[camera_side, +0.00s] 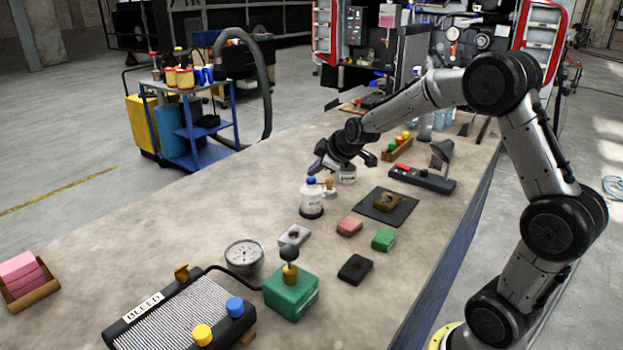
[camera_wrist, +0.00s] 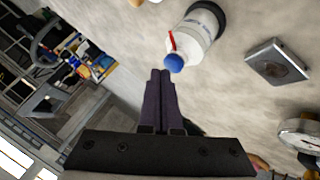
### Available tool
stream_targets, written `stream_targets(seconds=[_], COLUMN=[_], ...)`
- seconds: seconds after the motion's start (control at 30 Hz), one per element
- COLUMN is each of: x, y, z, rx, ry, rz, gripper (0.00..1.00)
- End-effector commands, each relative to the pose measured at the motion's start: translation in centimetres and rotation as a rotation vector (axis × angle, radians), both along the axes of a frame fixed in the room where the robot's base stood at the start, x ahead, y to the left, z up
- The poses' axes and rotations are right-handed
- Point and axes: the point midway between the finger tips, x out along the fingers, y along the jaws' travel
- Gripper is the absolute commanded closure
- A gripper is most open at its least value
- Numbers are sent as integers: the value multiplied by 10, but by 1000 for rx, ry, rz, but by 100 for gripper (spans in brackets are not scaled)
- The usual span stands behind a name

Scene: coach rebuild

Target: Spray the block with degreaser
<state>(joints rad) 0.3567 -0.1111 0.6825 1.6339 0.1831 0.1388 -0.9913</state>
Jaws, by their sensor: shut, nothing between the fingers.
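A white bottle (camera_side: 312,200) with a blue cap and dark base stands upright on the bench; its label is too small to read. It also shows in the wrist view (camera_wrist: 198,32), with a thin red piece near its cap. My gripper (camera_side: 316,168) is shut and empty. In the wrist view its fingertips (camera_wrist: 160,76) are close beside the blue cap; I cannot tell if they touch. A brown block with a dark patch (camera_side: 387,202) lies on a black mat (camera_side: 404,211) right of the bottle. A grey block with a dark patch (camera_side: 294,236) lies nearer; it shows too (camera_wrist: 277,61).
A pink block (camera_side: 350,226), green block (camera_side: 383,240) and black block (camera_side: 355,268) lie to the right front. A round gauge (camera_side: 244,256) and green box (camera_side: 291,294) stand nearer.

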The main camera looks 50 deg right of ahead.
Motion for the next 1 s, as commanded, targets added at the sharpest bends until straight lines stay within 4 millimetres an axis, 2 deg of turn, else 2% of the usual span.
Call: stream_targets(seconds=[0.6,1.0], x=[0,0], y=[0,0], z=[-9,-8], rx=[0,0], ry=[0,1], rz=[0,0], gripper=[100,100])
